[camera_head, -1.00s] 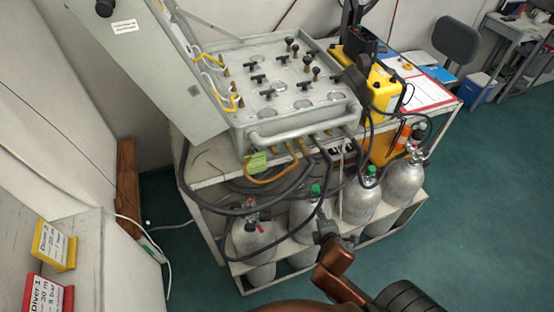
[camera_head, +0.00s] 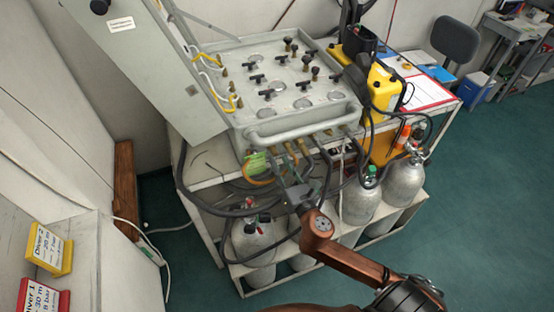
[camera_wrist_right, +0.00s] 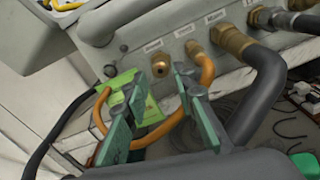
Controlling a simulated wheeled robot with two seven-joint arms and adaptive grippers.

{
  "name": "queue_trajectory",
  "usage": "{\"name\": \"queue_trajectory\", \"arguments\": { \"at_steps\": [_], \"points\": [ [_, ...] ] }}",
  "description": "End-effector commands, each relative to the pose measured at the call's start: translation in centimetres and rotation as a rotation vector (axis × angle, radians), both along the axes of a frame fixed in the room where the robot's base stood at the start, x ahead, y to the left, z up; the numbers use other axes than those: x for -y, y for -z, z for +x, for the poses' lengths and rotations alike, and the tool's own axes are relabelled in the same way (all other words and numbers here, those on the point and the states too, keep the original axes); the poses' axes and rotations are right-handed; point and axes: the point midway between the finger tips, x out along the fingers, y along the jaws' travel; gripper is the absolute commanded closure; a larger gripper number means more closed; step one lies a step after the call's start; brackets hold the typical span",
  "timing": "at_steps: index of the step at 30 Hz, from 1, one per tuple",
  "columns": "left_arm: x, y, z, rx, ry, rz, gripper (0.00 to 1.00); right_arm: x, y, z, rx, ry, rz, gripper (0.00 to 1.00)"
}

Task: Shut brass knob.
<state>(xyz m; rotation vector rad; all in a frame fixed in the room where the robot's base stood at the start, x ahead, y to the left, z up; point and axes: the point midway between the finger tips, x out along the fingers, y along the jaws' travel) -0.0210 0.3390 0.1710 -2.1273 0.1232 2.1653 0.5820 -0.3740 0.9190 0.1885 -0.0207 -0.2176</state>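The air panel (camera_head: 345,116) is a grey box with black T-handles (camera_head: 264,94) and round dark knobs on brassy stems (camera_head: 315,72) on its top. Which one is the brass knob I cannot tell. A hexagonal brass fitting (camera_wrist_right: 160,67) with a dark centre sits on the panel's front face, with other brass fittings and hoses to its right. My right gripper (camera_head: 284,176) is below the panel's front edge. In the right wrist view its green fingers (camera_wrist_right: 160,78) are apart and empty, with the brass fitting showing between their tips. My left gripper is not in view.
An orange hose (camera_wrist_right: 207,68) and a green tag (camera_wrist_right: 122,80) are close to the fingers. A thick black hose (camera_wrist_right: 262,95) hangs on the right. Silver cylinders (camera_head: 362,202) stand below on the rack. A yellow unit (camera_head: 382,88) stands right of the panel.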

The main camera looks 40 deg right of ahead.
Motion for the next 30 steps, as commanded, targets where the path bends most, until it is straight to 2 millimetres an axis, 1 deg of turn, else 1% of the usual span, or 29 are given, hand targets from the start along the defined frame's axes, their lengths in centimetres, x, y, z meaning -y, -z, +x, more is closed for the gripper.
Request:
{"name": "queue_trajectory", "arguments": {
  "at_steps": [1, 3, 6, 16, 27, 29, 30],
  "points": [
    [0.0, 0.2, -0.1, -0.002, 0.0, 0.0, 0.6, 0.1, 0.0, 0.7, 0.002, 0.0, -0.001, 0.75],
    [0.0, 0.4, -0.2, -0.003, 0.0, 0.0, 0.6, 0.3, 0.1, 1.5, 0.0, 0.001, 0.0, 0.75],
    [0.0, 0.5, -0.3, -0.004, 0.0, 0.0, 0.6, 0.5, 0.0, 2.2, 0.001, 0.0, 0.0, 0.75],
    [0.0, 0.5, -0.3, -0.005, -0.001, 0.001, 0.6, 0.6, 0.0, 2.5, -0.001, 0.001, 0.002, 0.75],
    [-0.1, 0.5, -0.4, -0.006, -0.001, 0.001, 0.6, 0.6, 0.0, 2.5, -0.001, 0.001, 0.002, 1.0],
    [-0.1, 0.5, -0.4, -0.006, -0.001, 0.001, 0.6, 0.6, 0.0, 2.5, -0.001, 0.001, 0.002, 1.0],
    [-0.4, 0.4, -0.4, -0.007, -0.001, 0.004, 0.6, 0.2, 0.0, 2.5, 0.0, 0.0, 0.004, 1.0]
  ]
}}
